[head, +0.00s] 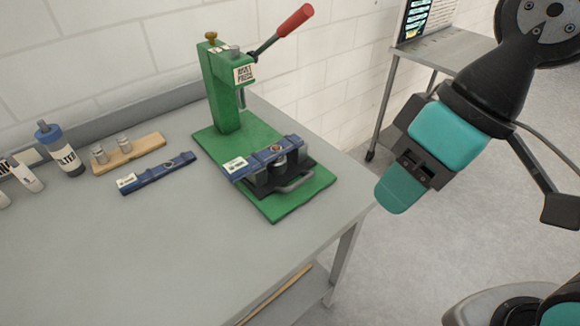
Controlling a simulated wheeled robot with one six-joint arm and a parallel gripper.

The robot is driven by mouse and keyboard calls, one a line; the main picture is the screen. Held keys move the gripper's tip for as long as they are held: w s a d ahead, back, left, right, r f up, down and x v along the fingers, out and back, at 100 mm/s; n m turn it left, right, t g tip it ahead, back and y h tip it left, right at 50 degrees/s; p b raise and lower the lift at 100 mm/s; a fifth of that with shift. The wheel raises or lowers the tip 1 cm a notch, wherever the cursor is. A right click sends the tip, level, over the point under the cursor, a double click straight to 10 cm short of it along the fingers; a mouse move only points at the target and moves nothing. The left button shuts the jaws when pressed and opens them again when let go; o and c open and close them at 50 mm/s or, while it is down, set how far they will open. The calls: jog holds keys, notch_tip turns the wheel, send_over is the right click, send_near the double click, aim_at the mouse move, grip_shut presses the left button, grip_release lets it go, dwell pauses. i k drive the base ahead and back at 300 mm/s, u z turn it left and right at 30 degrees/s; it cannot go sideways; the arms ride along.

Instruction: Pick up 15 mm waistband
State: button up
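Two blue bars with white labels are in view, and the labels are too small to read, so I cannot tell which is the 15 mm waistband. One blue bar (150,175) lies flat on the grey table, left of the green press. The other blue bar (262,160) rests across the black fixture on the press base. My gripper (394,193), with teal fingers, hangs to the right of the table edge, apart from both bars. I see it side-on, so its opening is hidden. Nothing shows held in it.
The green press (226,90) with its red-handled lever (294,20) stands at the table's back right. A wooden block (128,152) with metal pieces and a blue-capped bottle (58,148) stand at the left. The table's (150,260) front is clear. A metal side table (440,52) stands behind.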

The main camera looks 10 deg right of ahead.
aim_at(238, 168)
jog(key=k, duration=0.5)
jog(key=u, duration=1.4)
jog(key=i, duration=1.1)
jog(key=z, duration=1.75)
